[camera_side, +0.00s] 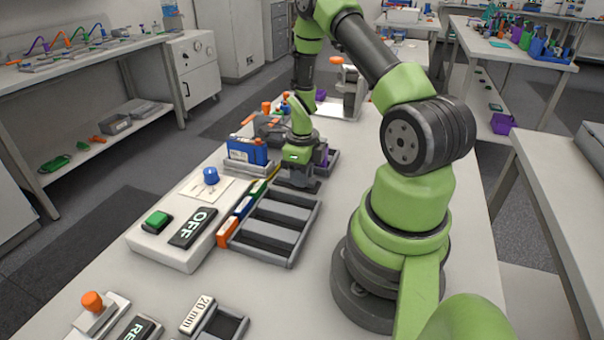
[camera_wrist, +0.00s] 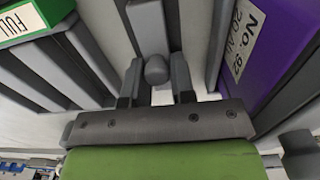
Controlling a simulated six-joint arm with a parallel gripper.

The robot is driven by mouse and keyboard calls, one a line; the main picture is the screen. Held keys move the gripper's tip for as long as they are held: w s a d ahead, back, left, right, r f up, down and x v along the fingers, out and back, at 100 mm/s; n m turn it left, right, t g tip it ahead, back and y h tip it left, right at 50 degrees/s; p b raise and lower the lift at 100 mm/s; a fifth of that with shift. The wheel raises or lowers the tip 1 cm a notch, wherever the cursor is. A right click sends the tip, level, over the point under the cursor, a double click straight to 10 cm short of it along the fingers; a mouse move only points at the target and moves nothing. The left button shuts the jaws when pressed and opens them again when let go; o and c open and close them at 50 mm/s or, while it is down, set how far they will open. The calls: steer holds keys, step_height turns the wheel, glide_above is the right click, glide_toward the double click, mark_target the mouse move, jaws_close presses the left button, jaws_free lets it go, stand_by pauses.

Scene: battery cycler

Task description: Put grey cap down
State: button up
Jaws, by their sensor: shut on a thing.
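The grey cap (camera_wrist: 156,70) shows in the wrist view between the two fingers of my gripper (camera_wrist: 157,82). It has a rounded knob and a longer grey part beyond it. The fingers are shut on it. In the side view my gripper (camera_side: 297,180) is low over the table, beyond the grey slotted tray and beside a purple block. The cap itself cannot be made out there, and I cannot tell whether it touches a surface below.
A grey slotted tray (camera_side: 318,215), a blue battery block (camera_side: 247,150) and an OFF switch box (camera_side: 160,250) are nearby.

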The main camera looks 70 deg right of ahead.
steer(key=shift+f, duration=0.1)
steer(key=o, duration=0.9)
steer(key=w+a+r+n+t, duration=0.1)
steer(key=a+r+n, duration=0.15)
steer(key=r, duration=0.65)
steer(key=w+a+r+n, duration=0.15)
steer(key=r+n, duration=0.25)
steer(key=r, duration=0.6)
steer(key=s+a+r+n+t+y, duration=0.1)
steer(key=s+a+r+n+t, duration=0.2)
steer(key=a+n, duration=0.6)
steer(key=s+a+r+n+t+y, duration=0.1)
steer(key=s+a+r+n+t, duration=0.2)
steer(key=s+a+r+n, duration=0.4)
steer(key=a+r+n, duration=0.1)
steer(key=a+n, duration=0.1)
steer(key=n, duration=0.7)
steer(key=shift+a+r, duration=0.15)
steer(key=shift+r, duration=0.2)
